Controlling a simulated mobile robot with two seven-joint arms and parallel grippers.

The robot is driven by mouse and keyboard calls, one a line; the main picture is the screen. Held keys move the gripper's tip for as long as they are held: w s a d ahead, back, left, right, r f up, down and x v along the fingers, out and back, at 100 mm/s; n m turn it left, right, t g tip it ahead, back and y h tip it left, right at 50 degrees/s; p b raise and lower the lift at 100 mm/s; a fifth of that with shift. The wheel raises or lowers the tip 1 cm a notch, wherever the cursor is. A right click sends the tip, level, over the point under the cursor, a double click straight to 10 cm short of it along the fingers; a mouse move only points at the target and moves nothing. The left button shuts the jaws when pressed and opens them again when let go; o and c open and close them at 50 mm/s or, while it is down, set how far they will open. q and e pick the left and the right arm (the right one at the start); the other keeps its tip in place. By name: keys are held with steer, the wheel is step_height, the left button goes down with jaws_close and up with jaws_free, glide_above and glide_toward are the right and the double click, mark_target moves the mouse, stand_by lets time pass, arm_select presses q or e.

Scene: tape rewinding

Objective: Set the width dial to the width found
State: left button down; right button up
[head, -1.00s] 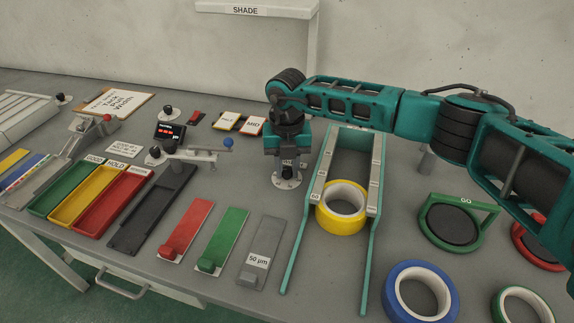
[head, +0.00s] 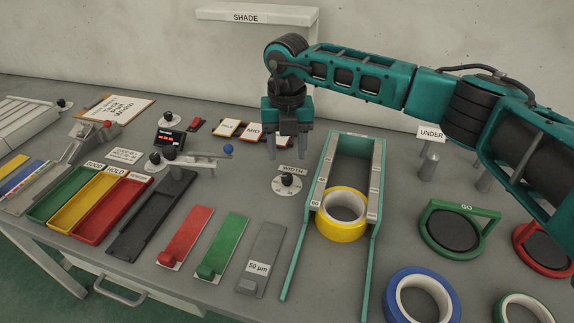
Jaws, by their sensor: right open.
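The width dial (head: 287,184) is a round white disc with a black knob on the table, with a "WIDTH" label just behind it. My right gripper (head: 286,152) hangs above and slightly behind the dial in the picture, fingers pointing down, open and apart from the knob. A yellow tape roll (head: 342,215) sits between the rails of the green tapered width gauge (head: 376,205), near the rail marking that reads about 60. The dial's setting is too small to read. My left gripper is not in view.
Left of the dial are a black lever device (head: 150,215), coloured trays (head: 65,195) and red, green and grey gauge strips (head: 265,255). Right are a blue tape roll (head: 420,292), a green GO ring (head: 455,228) and a red ring (head: 545,250). A SHADE shelf (head: 255,15) stands behind.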

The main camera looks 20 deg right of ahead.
step_height(320, 180, up, 6)
steer(key=shift+f, duration=0.25)
stand_by(0.4)
